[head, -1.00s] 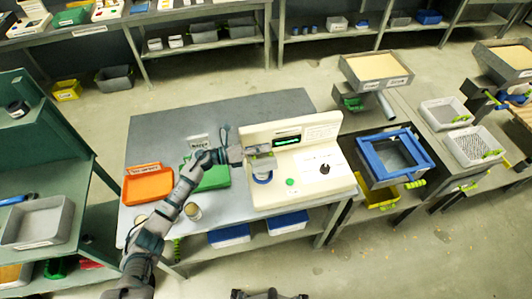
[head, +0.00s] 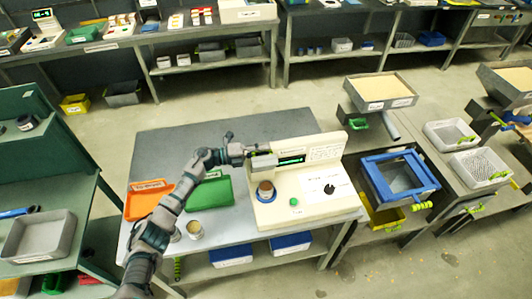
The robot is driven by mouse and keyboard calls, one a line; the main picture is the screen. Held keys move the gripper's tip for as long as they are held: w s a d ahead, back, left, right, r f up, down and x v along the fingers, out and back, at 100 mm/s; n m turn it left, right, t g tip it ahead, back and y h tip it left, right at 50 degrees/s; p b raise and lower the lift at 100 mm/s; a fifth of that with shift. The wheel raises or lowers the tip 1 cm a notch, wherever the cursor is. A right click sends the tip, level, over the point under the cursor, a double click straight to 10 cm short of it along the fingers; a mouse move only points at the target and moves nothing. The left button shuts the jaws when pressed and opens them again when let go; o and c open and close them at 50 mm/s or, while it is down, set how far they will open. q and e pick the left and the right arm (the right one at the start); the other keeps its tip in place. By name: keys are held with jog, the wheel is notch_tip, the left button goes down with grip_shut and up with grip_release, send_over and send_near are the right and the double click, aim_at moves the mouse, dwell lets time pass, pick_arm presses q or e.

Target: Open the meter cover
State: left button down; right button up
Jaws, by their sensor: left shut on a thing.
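The cream meter (head: 312,207) stands on the grey table, with a green-lit display, a green button and a black knob. At its left front, a brown round opening or cup (head: 265,187) shows inside a blue ring (head: 266,198). My left gripper (head: 262,160) is above and behind this ring, against the meter's upright back panel. It is shut on a small grey part that appears to be the meter cover; the fingers hide much of it. My right gripper is out of view.
An orange tray (head: 146,203) and a green tray (head: 211,193) lie left of the meter. A small round cup (head: 195,230) stands near the table's front edge. A blue-framed sieve box (head: 400,178) is to the right. The table's back left is clear.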

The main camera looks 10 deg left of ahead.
pick_arm(q)
jog(key=shift+w+a+f, duration=0.15)
jog(key=shift+a+f, duration=0.1)
dwell(0.3)
